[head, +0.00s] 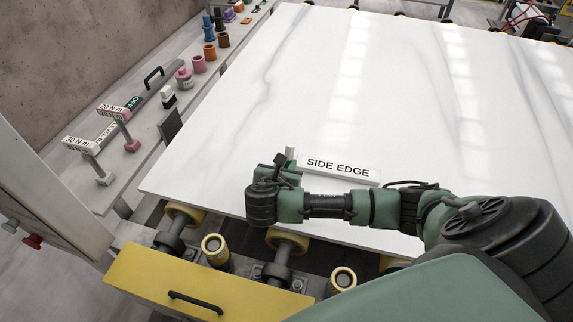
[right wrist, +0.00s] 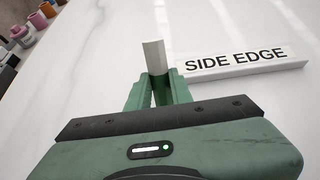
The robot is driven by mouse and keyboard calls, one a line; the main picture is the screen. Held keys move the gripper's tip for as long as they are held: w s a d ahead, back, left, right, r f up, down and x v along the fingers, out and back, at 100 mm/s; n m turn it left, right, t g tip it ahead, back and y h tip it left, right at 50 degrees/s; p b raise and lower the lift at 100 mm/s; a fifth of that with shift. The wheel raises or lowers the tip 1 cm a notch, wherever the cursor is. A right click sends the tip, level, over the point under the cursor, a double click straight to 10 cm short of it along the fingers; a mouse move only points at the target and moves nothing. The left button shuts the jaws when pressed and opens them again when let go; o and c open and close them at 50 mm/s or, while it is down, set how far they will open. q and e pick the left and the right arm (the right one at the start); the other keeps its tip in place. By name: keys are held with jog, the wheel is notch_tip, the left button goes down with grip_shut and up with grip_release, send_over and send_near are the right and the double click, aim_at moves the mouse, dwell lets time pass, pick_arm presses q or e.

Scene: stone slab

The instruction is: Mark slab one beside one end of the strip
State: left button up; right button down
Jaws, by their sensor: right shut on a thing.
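A large white marbled stone slab (head: 330,90) lies flat on rollers. A white strip (head: 342,170) lettered "SIDE EDGE" lies on it near its front edge; the strip also shows in the right wrist view (right wrist: 240,62). My right gripper (head: 286,166) is at the strip's left end. In the right wrist view my right gripper (right wrist: 157,92) is shut on a pale stick-like marker (right wrist: 154,56), whose upper part shows between the fingers. Its lower tip is hidden, so I cannot tell whether it touches the slab. My left gripper is not in view.
A grey side bench (head: 140,165) at the left carries torque-labelled tools, a pink bottle (head: 184,78) and several coloured cups. Yellow-rimmed rollers and a yellow drawer front (head: 205,285) are below the slab's front edge. The slab beyond the strip is clear.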

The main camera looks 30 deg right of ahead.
jog(key=shift+f, duration=0.55)
dwell(0.7)
jog(key=shift+f+p, duration=0.1)
jog(key=shift+p, duration=0.4)
dwell(1.9)
jog(key=shift+w+d+r+p, duration=0.2)
jog(key=shift+w+d+p, duration=0.15)
jog(key=shift+p, duration=0.55)
dwell(0.5)
jog(key=shift+w+d+f+p, duration=0.1)
jog(key=shift+w+d+p, duration=0.65)
jog(key=shift+p, duration=0.5)
dwell(1.7)
